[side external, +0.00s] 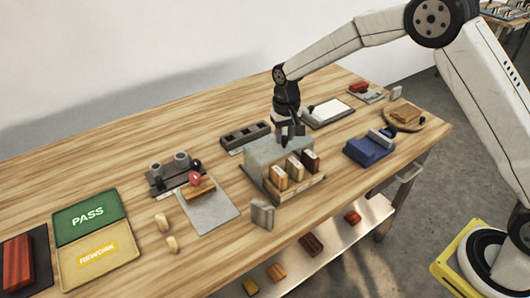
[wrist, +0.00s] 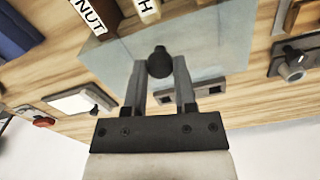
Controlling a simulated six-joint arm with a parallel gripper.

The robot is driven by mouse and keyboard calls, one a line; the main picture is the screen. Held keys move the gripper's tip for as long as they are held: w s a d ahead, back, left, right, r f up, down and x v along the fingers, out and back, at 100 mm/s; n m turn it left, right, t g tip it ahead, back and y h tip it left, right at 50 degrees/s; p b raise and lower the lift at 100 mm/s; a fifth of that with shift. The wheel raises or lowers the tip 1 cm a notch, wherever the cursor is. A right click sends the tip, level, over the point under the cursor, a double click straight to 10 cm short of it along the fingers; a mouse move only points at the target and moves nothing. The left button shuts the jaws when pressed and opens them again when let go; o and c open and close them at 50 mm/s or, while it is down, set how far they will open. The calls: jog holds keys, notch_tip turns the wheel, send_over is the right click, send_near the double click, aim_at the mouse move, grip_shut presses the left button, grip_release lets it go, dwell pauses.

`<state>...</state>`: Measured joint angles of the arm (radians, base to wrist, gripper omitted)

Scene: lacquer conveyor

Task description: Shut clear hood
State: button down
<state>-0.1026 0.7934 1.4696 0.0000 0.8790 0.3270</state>
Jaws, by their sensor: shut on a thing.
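The clear hood (side external: 262,152) is a greyish see-through cover on the tray (side external: 297,194) near the table's middle. Several labelled wood blocks (side external: 295,168) stand in the tray at the hood's front side. My gripper (side external: 290,138) points down at the top of the hood. In the wrist view my gripper (wrist: 160,75) has its two fingers around the hood's dark round knob (wrist: 159,62). The hood's pale panel (wrist: 215,58) spreads around the fingers there. Two block labels show at the top edge. The side view does not show clearly how far the hood is tilted.
A dark slotted rack (side external: 245,136) lies close behind the hood. A grey upright piece (side external: 263,214) stands in front. A blue block (side external: 368,150) and a white pad (side external: 328,111) lie to the right. A grey mat (side external: 208,210) lies left.

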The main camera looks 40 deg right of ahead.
jog(key=shift+s, duration=3.6)
jog(key=shift+c, duration=2)
grip_release()
jog(key=shift+r, duration=0.1)
notch_tip(320, 180, up, 8)
jog(key=shift+s, duration=0.15)
jog(key=s+d+f+n+t, duration=0.1)
jog(key=s+d+f, duration=0.1)
jog(key=s, duration=0.6)
jog(key=s+d+f+n+t, duration=0.1)
jog(key=s+d, duration=0.2)
jog(key=s, duration=0.6)
jog(key=shift+d+f+n+t, duration=0.2)
jog(key=shift+f+n+t, duration=0.1)
jog(key=shift+f, duration=0.05)
